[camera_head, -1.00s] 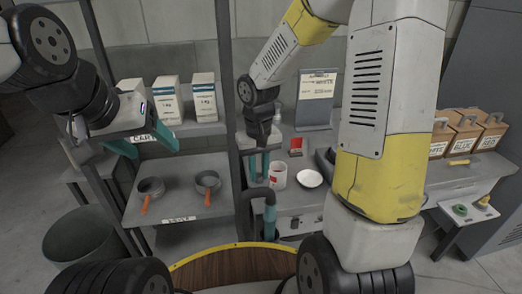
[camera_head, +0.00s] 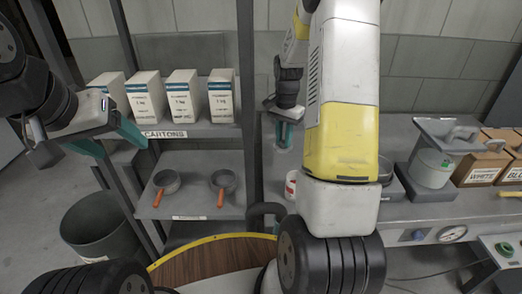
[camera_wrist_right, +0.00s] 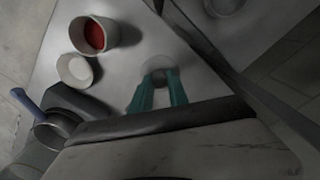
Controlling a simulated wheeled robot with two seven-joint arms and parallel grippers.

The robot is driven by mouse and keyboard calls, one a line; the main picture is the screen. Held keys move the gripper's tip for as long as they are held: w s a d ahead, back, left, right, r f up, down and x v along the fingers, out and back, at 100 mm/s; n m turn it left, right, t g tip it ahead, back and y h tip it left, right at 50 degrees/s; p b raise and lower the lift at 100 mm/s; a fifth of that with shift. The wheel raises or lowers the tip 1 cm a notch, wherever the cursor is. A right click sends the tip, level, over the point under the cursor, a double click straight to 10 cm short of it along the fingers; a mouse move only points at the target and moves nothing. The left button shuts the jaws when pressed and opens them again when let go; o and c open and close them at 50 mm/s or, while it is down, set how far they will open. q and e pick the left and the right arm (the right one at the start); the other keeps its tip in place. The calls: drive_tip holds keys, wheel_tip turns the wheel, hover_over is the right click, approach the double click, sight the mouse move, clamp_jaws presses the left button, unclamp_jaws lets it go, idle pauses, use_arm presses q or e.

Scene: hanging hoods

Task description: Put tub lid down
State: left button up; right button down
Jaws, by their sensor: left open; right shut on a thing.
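My right gripper (camera_head: 284,133) hangs over the left end of the grey bench, teal fingers pointing down. In the right wrist view its fingers (camera_wrist_right: 156,88) are shut on a pale round disc (camera_wrist_right: 157,64), which looks like the tub lid; the fingers partly hide it. A pale tub with red inside (camera_wrist_right: 95,35) stands apart from the gripper, beside a smaller white round dish (camera_wrist_right: 75,70). In the head view the tub (camera_head: 291,186) is mostly hidden behind my right arm. My left gripper (camera_head: 110,140) is open and empty, in front of the shelf rack.
Several white cartons (camera_head: 181,96) stand on the upper shelf. Two pans with orange handles (camera_head: 221,185) are on the lower shelf. A grey bin (camera_head: 98,232) is on the floor.

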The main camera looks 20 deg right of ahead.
wheel_tip(320, 180, down, 10)
drive_tip(key=shift+r, duration=0.25)
drive_tip(key=shift+f, duration=0.1)
drive_tip(key=c, duration=1.3)
unclamp_jaws()
